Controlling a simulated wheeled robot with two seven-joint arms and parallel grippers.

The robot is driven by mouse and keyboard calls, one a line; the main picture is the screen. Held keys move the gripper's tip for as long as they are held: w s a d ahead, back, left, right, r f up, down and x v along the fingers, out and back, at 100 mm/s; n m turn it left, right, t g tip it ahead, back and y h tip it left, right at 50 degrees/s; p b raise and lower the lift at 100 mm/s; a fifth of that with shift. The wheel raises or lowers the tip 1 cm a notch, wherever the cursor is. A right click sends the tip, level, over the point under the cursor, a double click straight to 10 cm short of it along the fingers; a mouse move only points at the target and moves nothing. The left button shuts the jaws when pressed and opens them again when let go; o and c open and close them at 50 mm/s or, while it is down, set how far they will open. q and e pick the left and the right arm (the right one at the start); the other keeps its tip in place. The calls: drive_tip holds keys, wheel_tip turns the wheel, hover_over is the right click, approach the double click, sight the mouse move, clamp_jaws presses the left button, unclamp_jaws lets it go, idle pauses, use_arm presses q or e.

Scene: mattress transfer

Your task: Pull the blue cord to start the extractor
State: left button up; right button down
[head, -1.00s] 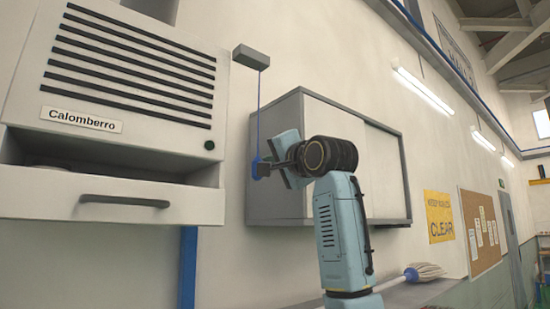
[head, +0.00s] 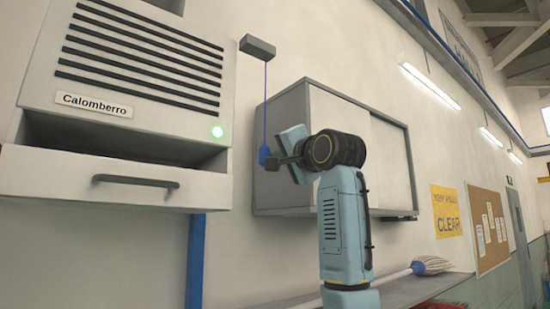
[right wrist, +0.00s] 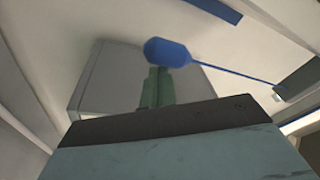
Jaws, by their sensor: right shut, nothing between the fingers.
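The blue cord (head: 265,105) hangs from a small grey box (head: 258,47) on the wall and ends in a blue handle (head: 264,154). The white extractor (head: 165,115), labelled Calomberro, is at the left, and its green lamp (head: 218,132) is brightly lit. My right gripper (head: 274,163) is shut and empty, its tips right beside the handle. In the right wrist view the handle (right wrist: 168,52) is just beyond the closed fingers (right wrist: 157,85); I cannot tell whether they touch. My left gripper is out of view.
A grey-and-white wall cabinet (head: 385,150) is behind my right arm. Below it is a ledge (head: 440,283) with a mop (head: 428,266) on it. A dark handle (head: 136,181) is on the unit's lower front. A yellow sign (head: 446,211) and a cork board (head: 487,228) are at the right.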

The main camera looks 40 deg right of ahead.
drive_tip(key=d+r+p, duration=0.3)
drive_tip(key=p, duration=0.1)
drive_tip(key=d+b+v, duration=0.1)
drive_tip(key=b+v, duration=0.5)
drive_tip(key=v, duration=0.3)
drive_tip(key=shift+s+a+f, duration=0.25)
drive_tip(key=shift+a+f, duration=0.15)
drive_tip(key=shift+f, duration=0.05)
